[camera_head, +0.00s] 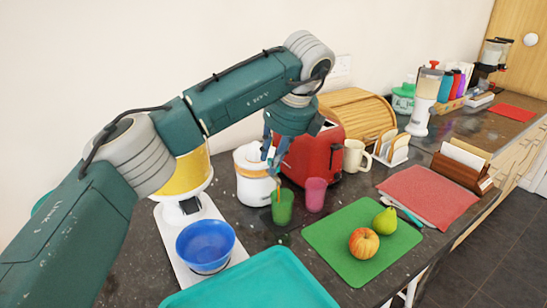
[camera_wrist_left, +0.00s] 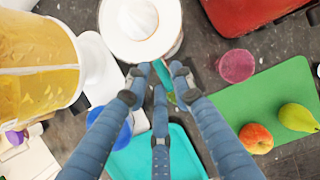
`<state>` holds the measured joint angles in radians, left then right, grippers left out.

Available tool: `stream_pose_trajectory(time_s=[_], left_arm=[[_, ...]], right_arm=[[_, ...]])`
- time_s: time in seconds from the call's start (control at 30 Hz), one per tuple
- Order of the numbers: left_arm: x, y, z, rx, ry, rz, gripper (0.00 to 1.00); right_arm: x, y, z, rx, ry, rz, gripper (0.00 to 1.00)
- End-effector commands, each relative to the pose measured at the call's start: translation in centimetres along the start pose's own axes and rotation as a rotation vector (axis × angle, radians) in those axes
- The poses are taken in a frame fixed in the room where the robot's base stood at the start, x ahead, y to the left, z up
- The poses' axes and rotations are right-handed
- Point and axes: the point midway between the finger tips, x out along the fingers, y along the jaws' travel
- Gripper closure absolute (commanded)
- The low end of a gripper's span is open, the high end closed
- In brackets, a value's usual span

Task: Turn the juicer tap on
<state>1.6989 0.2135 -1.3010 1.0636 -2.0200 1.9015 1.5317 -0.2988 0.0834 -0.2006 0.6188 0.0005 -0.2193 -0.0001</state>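The juicer (camera_head: 250,183) is white with an orange band and stands on the dark counter. In the left wrist view its round white top with the reamer cone (camera_wrist_left: 140,18) shows at the upper middle. My left gripper (camera_head: 274,164) points down at the juicer's right front side, above a green cup (camera_head: 283,207). In the left wrist view its three fingertips (camera_wrist_left: 159,74) are close together just below the juicer's rim, and I cannot tell whether they touch it. The tap is mostly hidden by the fingers. My right gripper is not in view.
A pink cup (camera_head: 315,194) and red toaster (camera_head: 318,153) stand to the right. A yellow-filled container (camera_head: 186,176) and blue bowl (camera_head: 205,247) are left. A teal tray (camera_head: 250,284) and green board (camera_head: 340,238) with apple (camera_head: 363,243) and pear (camera_head: 385,220) lie in front.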

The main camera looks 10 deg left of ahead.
Motion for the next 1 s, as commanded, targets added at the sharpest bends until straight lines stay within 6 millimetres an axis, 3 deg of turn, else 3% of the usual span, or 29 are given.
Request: stream_pose_trajectory(time_s=[0.5,0.7,1.0], left_arm=[[-9.9,-0.1,0.0,-0.002,-0.004,-0.005,0.77],[-11.6,0.0,0.0,-0.002,-0.003,-0.003,0.77],[-11.7,0.0,0.0,-0.001,-0.002,-0.003,0.77]], right_arm=[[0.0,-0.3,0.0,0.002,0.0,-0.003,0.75],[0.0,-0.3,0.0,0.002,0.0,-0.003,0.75],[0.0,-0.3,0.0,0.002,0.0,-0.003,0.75]])
